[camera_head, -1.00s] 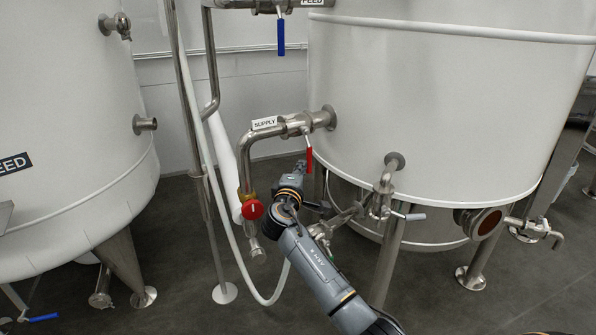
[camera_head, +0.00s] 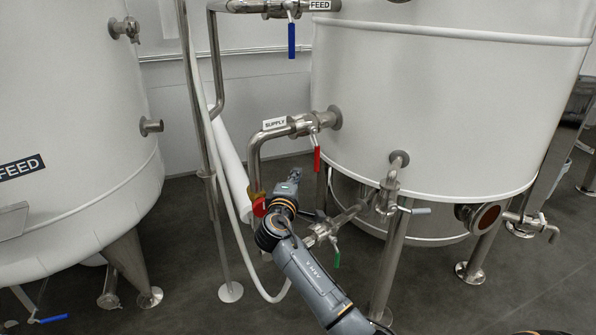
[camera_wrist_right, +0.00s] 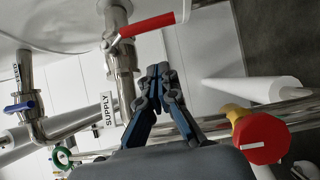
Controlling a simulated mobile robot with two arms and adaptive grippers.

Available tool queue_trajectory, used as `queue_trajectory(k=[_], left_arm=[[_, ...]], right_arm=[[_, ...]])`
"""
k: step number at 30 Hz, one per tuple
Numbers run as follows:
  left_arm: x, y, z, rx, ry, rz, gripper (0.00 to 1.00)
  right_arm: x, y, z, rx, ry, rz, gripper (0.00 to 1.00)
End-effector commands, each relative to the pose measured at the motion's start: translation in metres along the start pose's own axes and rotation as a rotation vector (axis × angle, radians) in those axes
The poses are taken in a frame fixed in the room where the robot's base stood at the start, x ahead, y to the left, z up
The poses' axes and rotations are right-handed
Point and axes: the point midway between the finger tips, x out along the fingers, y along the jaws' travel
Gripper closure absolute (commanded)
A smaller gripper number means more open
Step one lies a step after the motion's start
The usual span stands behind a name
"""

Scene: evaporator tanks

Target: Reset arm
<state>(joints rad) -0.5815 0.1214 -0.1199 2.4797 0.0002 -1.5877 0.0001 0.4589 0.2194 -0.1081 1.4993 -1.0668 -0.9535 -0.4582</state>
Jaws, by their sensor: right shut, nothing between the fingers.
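My right gripper (camera_head: 293,175) is in front of the supply pipe, below the red valve handle (camera_head: 317,159) in the head view. In the right wrist view the gripper (camera_wrist_right: 159,72) has its fingertips together, with nothing held. The red handle (camera_wrist_right: 146,25) lies beyond and above the fingertips there, apart from them. A red round knob (camera_wrist_right: 262,139) on a yellow fitting is to the right of the fingers. In the head view the knob (camera_head: 259,206) is partly hidden by my arm. My left gripper is not in view.
A large tank (camera_head: 440,110) stands at the right and another tank (camera_head: 70,120) at the left. The supply pipe (camera_head: 254,160), a standing pipe (camera_head: 215,215) and a white hose (camera_head: 240,245) are close to my arm. A green handle (camera_head: 337,257) is beside the forearm.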

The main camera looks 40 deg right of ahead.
Motion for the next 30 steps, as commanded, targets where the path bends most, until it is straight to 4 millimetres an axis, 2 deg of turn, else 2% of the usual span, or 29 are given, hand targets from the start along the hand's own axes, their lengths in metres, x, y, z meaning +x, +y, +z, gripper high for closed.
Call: queue_trajectory(k=[6,12,22,26,29,30], left_arm=[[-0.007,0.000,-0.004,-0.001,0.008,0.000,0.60],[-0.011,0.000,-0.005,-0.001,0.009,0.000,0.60],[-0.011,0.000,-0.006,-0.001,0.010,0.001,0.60],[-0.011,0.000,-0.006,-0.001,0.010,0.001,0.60],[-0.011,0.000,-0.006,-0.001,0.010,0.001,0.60],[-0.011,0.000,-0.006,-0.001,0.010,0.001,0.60]], right_arm=[[-0.037,0.001,-0.002,0.001,0.005,-0.001,1.00],[-0.065,0.001,-0.002,0.000,0.005,-0.001,1.00],[-0.073,-0.001,-0.001,0.005,0.004,-0.007,1.00],[-0.089,-0.031,0.010,0.070,0.009,-0.096,1.00],[-0.121,-0.077,0.028,0.182,0.011,-0.254,1.00],[-0.139,-0.099,0.037,0.236,0.008,-0.337,1.00]])
